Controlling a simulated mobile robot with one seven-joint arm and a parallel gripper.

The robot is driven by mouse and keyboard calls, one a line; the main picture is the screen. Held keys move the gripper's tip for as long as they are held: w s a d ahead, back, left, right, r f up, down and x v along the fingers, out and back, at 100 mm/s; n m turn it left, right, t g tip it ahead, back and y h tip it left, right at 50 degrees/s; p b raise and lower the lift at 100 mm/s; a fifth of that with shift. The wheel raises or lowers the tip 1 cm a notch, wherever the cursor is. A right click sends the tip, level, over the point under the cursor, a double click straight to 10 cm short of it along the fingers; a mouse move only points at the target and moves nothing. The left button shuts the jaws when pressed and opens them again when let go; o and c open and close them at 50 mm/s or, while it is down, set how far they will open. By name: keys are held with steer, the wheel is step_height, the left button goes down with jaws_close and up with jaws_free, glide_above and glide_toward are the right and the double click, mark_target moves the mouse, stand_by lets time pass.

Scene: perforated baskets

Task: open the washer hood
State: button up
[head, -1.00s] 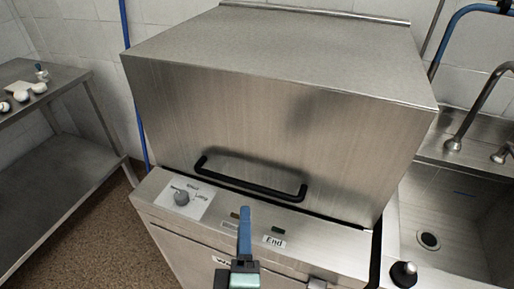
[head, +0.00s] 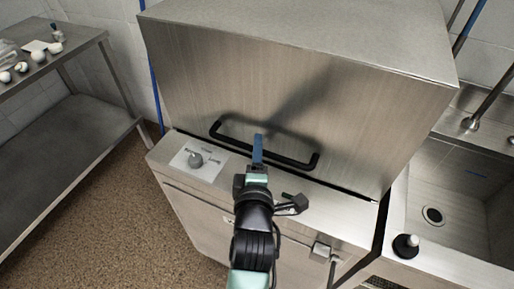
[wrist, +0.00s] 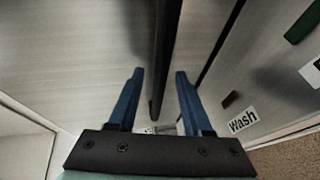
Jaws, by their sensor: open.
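The washer hood (head: 230,80) is a large brushed-steel box, lowered onto the washer's front panel (head: 345,205). A black bar handle (head: 290,160) runs along the lower front of the hood. My gripper (head: 258,150) is at the middle of the handle, its blue fingers pointing at the hood. In the wrist view, my gripper (wrist: 160,78) is open, with one blue finger on each side of the handle (wrist: 164,50). The handle shows between the fingers; I cannot tell how deep it sits or whether a finger touches it.

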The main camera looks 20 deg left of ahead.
steer(key=shift+w+a, duration=0.15)
steer(key=shift+w, duration=0.2)
steer(key=shift+c, duration=0.2)
jaws_close()
stand_by(1.1)
